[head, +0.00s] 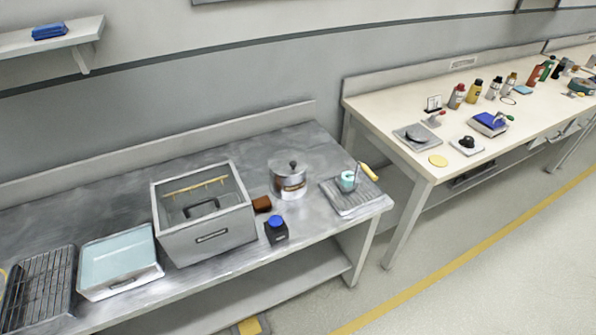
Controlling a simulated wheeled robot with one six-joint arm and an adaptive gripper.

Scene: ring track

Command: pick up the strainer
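I cannot pick out a strainer for certain. A tool with a yellow handle (369,172) lies at the right end of the metal bench, by a small teal cup (347,181). Its working end is too small and partly covered to tell what it is. The cup stands on a grey ribbed mat (352,203). My gripper is not in view.
On the metal bench stand a lidded pot (288,178), a grey box (205,238), a brown block (262,204), a blue-capped jar (276,231), a pale blue tray (118,262) and a wire rack (38,287). A cream bench (400,105) holds several bottles. Floor is clear at right.

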